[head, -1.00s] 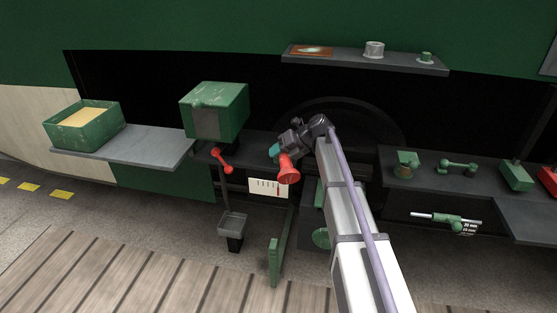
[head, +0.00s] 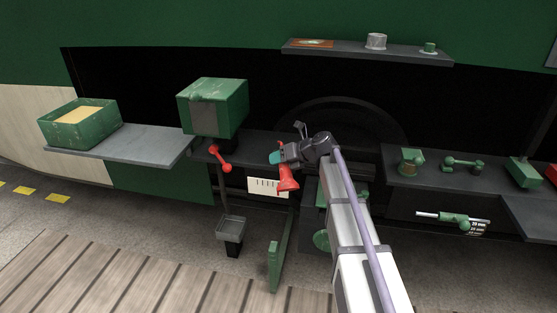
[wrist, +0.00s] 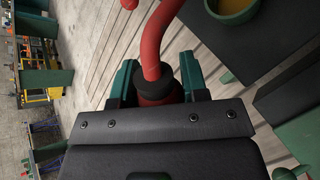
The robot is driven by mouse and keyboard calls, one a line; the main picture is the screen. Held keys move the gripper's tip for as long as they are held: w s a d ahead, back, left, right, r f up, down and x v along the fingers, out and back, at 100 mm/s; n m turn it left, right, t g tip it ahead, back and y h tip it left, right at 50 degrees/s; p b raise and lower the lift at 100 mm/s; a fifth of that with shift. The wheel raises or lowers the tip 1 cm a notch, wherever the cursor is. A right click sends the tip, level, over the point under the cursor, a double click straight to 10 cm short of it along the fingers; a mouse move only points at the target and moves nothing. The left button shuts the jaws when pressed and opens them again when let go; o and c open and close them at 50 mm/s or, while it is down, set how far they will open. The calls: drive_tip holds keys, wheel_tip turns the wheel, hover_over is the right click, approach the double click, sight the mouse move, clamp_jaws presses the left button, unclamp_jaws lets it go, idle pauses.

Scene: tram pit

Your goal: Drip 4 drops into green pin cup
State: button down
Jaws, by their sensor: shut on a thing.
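My gripper (head: 275,157) is shut on a red oil can (head: 287,179). In the wrist view the can's dark collar (wrist: 158,86) sits between the green fingers, and its curved red spout (wrist: 152,45) runs out of the top of the picture. The spout's tip is out of view there. A green cup with a yellow-brown inside (wrist: 232,8) is at the top right of the wrist view, apart from the spout. In the head view a small green cup (head: 429,48) stands on the upper shelf. I cannot tell which cup is the pin cup. No drops are visible.
A green-and-brass fitting (head: 411,161) and a green double-ended part (head: 463,162) stand on the right ledge. A green box (head: 212,105) and a red lever (head: 220,158) are left of my gripper. A green tray of sand-coloured fill (head: 80,122) is far left.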

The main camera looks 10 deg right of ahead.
wheel_tip(320, 180, up, 7)
drive_tip(key=p, duration=0.7)
drive_tip(key=shift+r, duration=0.15)
